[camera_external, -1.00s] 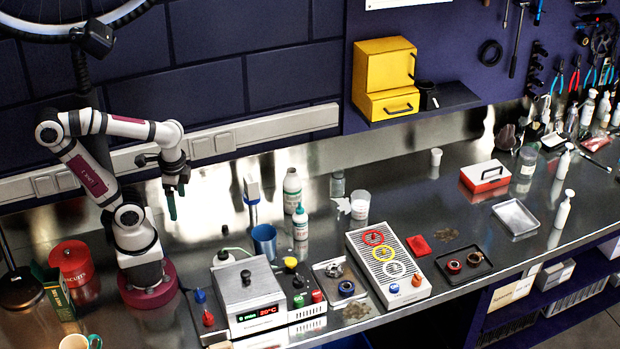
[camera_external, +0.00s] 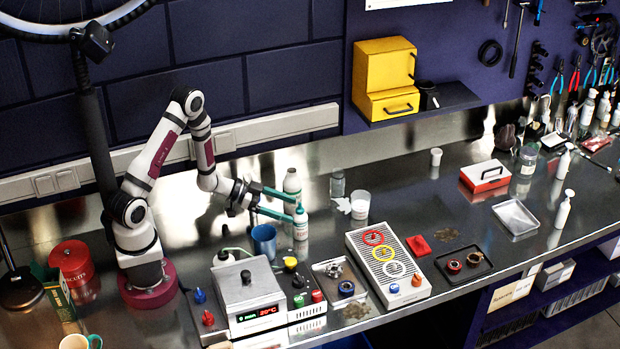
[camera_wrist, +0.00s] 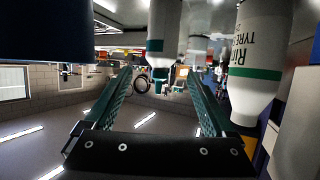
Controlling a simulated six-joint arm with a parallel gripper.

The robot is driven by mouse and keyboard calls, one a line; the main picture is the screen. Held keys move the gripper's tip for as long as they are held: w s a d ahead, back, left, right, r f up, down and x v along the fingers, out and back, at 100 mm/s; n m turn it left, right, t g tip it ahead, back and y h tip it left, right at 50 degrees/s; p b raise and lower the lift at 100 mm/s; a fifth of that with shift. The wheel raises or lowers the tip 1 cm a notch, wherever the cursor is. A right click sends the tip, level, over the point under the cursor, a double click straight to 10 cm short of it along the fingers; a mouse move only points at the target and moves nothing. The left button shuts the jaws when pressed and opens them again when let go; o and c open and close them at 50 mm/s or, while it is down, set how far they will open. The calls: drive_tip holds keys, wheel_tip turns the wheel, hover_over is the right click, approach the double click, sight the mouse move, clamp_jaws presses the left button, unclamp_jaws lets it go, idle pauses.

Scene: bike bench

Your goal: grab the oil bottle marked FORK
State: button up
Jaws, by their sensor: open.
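My gripper (camera_external: 296,209) reaches right, low over the bench, with its two teal fingers apart. A small white bottle with a green band (camera_external: 300,226) stands upright at the fingertips. In the wrist view, which is upside down, this bottle (camera_wrist: 162,38) appears between the fingers (camera_wrist: 160,78); I cannot tell how deep it sits. The word FORK is not readable on it. A taller white bottle (camera_external: 291,182) stands just behind. In the wrist view this taller bottle (camera_wrist: 255,70) shows partly readable text like "RIM" and "TYRE", outside the fingers.
A blue cup (camera_external: 264,238) stands close by on the near side. A glass jar (camera_external: 337,185) and a white cup (camera_external: 360,204) stand to the right. A grey heater box (camera_external: 247,290) is in front. A red canister (camera_external: 72,262) is at left.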

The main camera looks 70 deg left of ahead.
sight(300, 223)
drive_tip(key=f, duration=0.3)
drive_tip(key=shift+w+d, duration=0.15)
drive_tip(key=shift+w, duration=0.15)
drive_tip(key=x, duration=0.6)
drive_tip(key=shift+w+d+f, duration=0.1)
drive_tip(key=shift+w+d, duration=0.05)
drive_tip(key=shift+w, duration=0.15)
clamp_jaws()
